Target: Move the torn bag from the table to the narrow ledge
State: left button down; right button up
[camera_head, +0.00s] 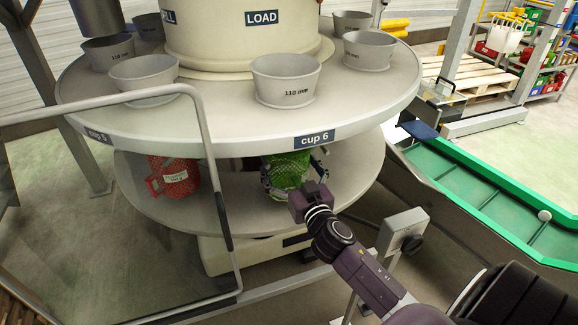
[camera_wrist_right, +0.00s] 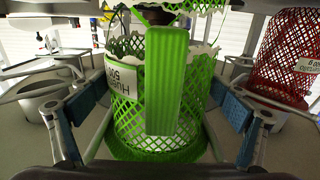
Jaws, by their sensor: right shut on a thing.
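A green net bag (camera_head: 288,168) is at the lower round shelf (camera_head: 345,165), under the upper turntable's rim at the "cup 6" label. In the right wrist view the green bag (camera_wrist_right: 128,85) stands upright, with a white printed label, a broad green strip and jagged, torn-looking edges in its upper mesh. My right gripper (camera_head: 296,178) is shut on it, with a finger on each side. I cannot tell whether its base touches the shelf. My left gripper is not in view. I cannot tell which surface is the narrow ledge.
A red net bag (camera_head: 175,180) sits to the left on the lower shelf. The upper turntable (camera_head: 215,118) with several grey cups hangs close overhead. A metal guard rail (camera_head: 215,190) stands in front. A green conveyor (camera_head: 490,195) with a white ball runs at right.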

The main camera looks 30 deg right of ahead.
jog(key=c, duration=0.4)
